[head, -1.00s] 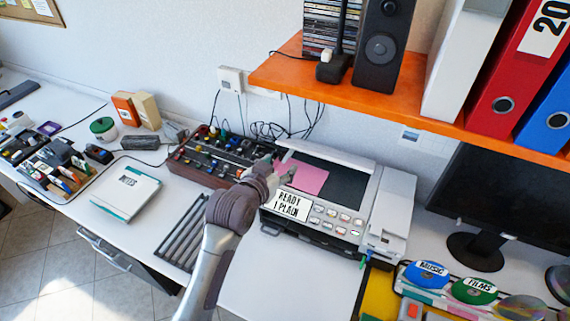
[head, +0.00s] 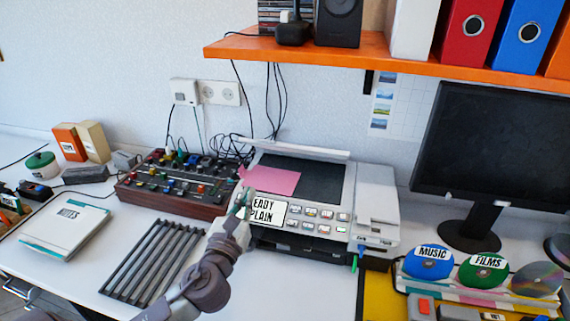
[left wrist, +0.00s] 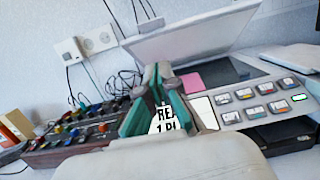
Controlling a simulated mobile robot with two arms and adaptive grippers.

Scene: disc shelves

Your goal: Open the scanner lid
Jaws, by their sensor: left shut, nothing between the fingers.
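The scanner (head: 345,193) is a light grey flatbed on the desk. Its lid (head: 297,149) stands raised at the back, seen nearly edge-on in the head view. The left wrist view shows the lid (left wrist: 190,36) as a pale tilted panel above the dark glass. A pink sheet (head: 271,180) lies on the left of the exposed glass (head: 315,180). My left gripper (head: 241,203) is shut and empty at the scanner's front left, partly covering the READY 1 PLAIN label (head: 268,212). Its teal fingertips show in the left wrist view (left wrist: 156,98). My right gripper is not in view.
A control mixer (head: 175,187) stands left of the scanner, with a dark slatted rack (head: 140,262) in front of it. An orange shelf (head: 385,62) overhangs behind. A monitor (head: 490,150) and labelled discs (head: 433,260) are at the right.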

